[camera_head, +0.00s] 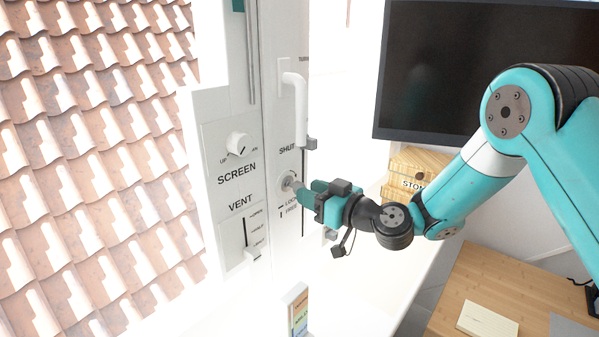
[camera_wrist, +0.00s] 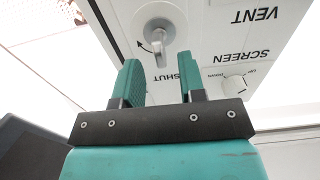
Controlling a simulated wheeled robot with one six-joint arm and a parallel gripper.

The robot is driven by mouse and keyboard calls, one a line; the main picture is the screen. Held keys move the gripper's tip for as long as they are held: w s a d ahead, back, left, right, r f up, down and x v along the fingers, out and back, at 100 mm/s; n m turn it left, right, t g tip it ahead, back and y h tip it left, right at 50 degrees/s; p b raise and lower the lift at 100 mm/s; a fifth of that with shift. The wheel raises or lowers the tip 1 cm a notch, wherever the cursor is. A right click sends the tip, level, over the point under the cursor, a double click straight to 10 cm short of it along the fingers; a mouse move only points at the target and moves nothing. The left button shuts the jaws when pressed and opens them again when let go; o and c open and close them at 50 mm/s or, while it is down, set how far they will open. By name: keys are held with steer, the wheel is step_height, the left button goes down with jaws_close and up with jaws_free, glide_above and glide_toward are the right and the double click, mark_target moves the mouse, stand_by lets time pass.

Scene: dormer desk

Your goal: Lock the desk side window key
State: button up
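The window key (camera_wrist: 158,46) is a small silver key in a round lock plate (camera_wrist: 143,24) on the white window frame. In the wrist view it stands just beyond my fingertips, its end close to the gap between them. A curved arrow is printed beside it. My gripper (camera_wrist: 160,75) has two teal fingers spread apart with nothing gripped between them. In the head view my gripper (camera_head: 303,190) points left at the lock, and its fingertips partly hide the key. Labels LOCK and FREE (camera_head: 290,206) are printed below the lock. I cannot tell whether a finger touches the key.
A SCREEN knob (camera_head: 238,144) and a VENT slider (camera_head: 251,252) are to the left. A dark monitor (camera_head: 470,65), a wooden box (camera_head: 415,165) and a wooden desk (camera_head: 490,275) are to the right.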

steer(key=shift+p+x, duration=0.7)
steer(key=shift+x, duration=1.2)
jaws_close()
